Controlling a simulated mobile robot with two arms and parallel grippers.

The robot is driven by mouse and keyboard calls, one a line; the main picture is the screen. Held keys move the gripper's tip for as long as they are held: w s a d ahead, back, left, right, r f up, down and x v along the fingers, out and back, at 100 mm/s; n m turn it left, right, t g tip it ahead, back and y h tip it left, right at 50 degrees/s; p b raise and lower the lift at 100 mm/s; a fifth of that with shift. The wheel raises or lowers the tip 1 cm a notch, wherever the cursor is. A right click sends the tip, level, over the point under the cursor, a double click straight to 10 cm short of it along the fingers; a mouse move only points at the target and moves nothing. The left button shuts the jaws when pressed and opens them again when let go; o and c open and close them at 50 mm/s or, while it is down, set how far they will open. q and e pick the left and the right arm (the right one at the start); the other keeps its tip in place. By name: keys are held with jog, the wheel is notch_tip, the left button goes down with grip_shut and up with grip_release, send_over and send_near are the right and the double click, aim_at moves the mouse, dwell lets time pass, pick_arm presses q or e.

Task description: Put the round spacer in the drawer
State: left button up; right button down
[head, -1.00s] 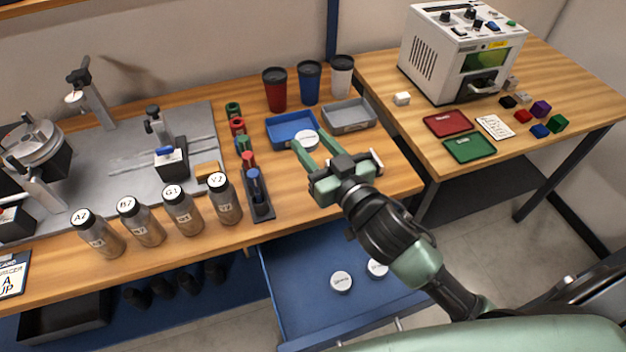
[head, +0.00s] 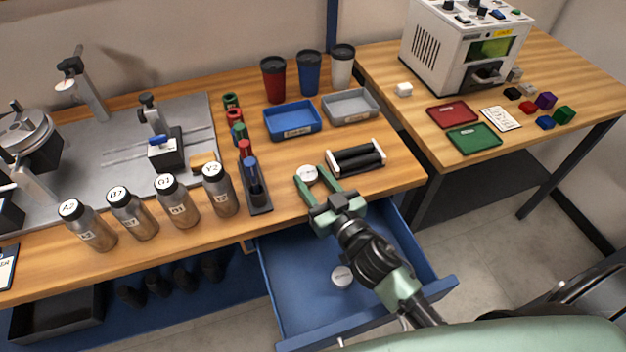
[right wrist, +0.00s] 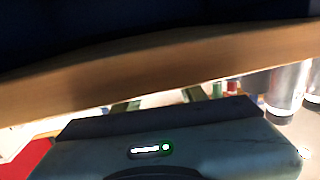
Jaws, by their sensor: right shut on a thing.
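The white round spacer (head: 307,173) is between the fingertips of my right gripper (head: 312,180), which is shut on it over the front part of the wooden bench. The blue drawer (head: 292,282) is pulled open below the bench's front edge. Another white round piece (head: 342,276) lies inside it. My right arm covers part of the drawer. In the right wrist view, the green fingers (right wrist: 170,98) show only partly past the gripper body, with a pale patch between them. My left gripper is not in view.
A blue tray (head: 292,134) and a grey tray (head: 350,120) sit behind the gripper. A black roller stand (head: 356,158) is to its right. A dark holder with coloured pieces (head: 257,198) and several labelled bottles (head: 220,200) stand to its left. The drawer's left part is clear.

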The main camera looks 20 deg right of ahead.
jog(key=c, duration=1.2)
grip_release()
jog(key=shift+f, duration=0.2)
jog(key=shift+o, duration=0.6)
jog(key=shift+r, duration=0.1)
